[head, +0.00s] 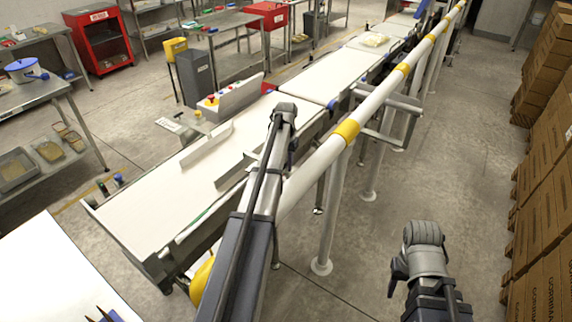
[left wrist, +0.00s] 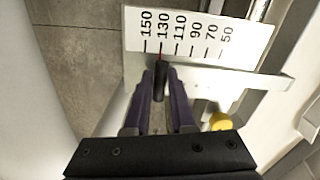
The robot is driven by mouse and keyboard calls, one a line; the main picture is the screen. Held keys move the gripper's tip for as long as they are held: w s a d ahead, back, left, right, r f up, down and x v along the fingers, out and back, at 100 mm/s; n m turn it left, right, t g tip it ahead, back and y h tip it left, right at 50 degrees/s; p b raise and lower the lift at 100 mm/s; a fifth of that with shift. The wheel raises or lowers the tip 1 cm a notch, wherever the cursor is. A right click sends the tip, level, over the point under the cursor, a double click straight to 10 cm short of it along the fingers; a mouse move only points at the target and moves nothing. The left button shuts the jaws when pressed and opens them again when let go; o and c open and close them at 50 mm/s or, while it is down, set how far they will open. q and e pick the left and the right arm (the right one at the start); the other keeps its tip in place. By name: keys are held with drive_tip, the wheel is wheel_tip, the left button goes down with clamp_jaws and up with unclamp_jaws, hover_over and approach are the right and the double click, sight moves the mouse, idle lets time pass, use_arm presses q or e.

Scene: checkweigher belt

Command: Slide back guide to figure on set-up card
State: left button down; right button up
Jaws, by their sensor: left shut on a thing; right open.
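My left gripper (left wrist: 160,90) is shut on a dark upright knob (left wrist: 161,78) in the left wrist view. Just behind it, a white scale plate (left wrist: 200,38) reads 150 to 50 from left to right. A red pointer line (left wrist: 162,54) stands at the 130 mark. In the head view two upright guide plates, a far one (head: 206,149) and a near one (head: 232,172), stand over the white belt. My left arm hides its fingertips there. My right gripper (head: 397,274) is open, away from the belt. I cannot make out the set-up card's figure.
A white pipe rail (head: 382,93) with yellow bands runs along the belt's near side. A control box with buttons (head: 210,101) stands on the far side. Stacked cartons (head: 545,220) fill the right edge. Floor is clear between rail and cartons.

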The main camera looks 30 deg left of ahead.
idle(0.4)
use_arm(q)
drive_tip(key=a, duration=0.6)
drive_tip(key=shift+w+a, duration=0.1)
drive_tip(key=shift+w, duration=0.15)
drive_tip(key=c, duration=0.8)
unclamp_jaws()
drive_tip(key=shift+c, duration=0.2)
wheel_tip(320, 180, up, 8)
drive_tip(key=p, duration=0.7)
drive_tip(key=shift+p, duration=0.4)
